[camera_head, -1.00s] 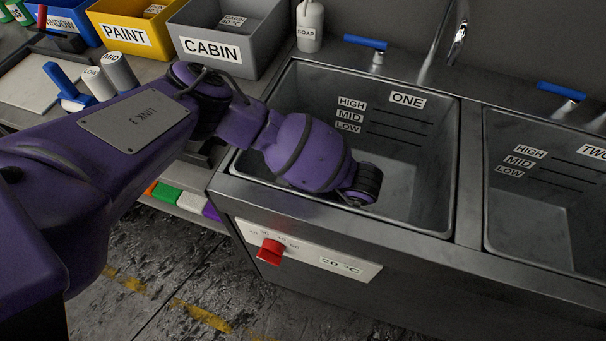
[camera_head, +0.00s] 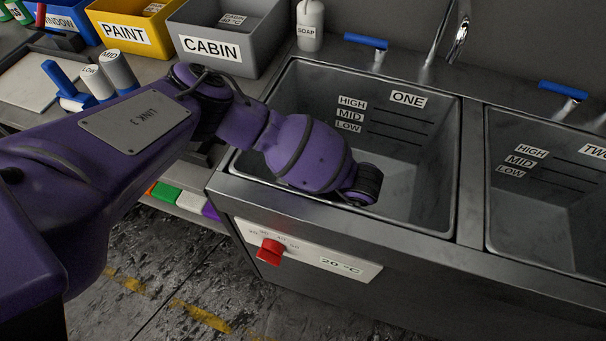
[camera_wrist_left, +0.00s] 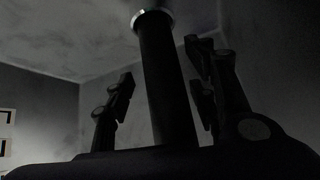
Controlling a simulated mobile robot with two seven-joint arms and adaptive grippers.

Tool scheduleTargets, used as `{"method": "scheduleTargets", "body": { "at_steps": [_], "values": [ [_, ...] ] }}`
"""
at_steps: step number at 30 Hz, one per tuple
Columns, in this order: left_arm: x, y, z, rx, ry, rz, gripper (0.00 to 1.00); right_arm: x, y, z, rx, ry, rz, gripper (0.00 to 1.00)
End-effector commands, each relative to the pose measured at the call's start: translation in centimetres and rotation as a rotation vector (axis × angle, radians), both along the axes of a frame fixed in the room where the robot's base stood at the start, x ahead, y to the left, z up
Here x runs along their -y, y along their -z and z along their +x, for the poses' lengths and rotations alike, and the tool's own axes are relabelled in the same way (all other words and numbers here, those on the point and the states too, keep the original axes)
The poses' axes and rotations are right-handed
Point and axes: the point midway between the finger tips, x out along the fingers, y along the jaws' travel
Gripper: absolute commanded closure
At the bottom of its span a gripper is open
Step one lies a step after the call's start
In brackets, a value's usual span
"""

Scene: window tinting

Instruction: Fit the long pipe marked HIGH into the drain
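My left arm reaches from the left over basin ONE (camera_head: 425,205) in the head view. Its wrist hangs just inside the near rim; the fingers are hidden there. In the left wrist view, a long dark pipe (camera_wrist_left: 165,90) stands between the fingers of my left gripper (camera_wrist_left: 159,64). The fingers are spread, with gaps on both sides of the pipe. The pipe's far end meets a bright ring (camera_wrist_left: 140,17) at the pale basin floor; I cannot tell how deep it sits. Its marking is not visible. My right gripper is not in view.
Shorter grey pipes marked LOW (camera_head: 97,83) and MID (camera_head: 119,72) stand on the left counter. Basin TWO (camera_head: 560,225) is empty on the right. A curved tap (camera_head: 437,45) and a blue-handled lever (camera_head: 366,42) stand behind basin ONE. A red knob (camera_head: 270,251) sits on the front.

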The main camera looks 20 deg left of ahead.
Motion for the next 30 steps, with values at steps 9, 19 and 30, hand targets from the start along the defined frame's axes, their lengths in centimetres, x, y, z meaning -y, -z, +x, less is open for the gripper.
{"method": "scheduleTargets", "body": {
  "at_steps": [9,19,30],
  "values": [
    [0.6,0.0,-0.9,-0.014,0.007,0.004,0.48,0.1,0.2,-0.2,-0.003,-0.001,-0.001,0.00],
    [3.8,-4.3,-1.3,-0.003,0.004,0.000,0.48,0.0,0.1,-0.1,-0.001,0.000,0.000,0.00],
    [5.0,-6.1,-1.5,-0.001,0.001,0.000,0.48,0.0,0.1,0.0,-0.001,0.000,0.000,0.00]
  ]
}}
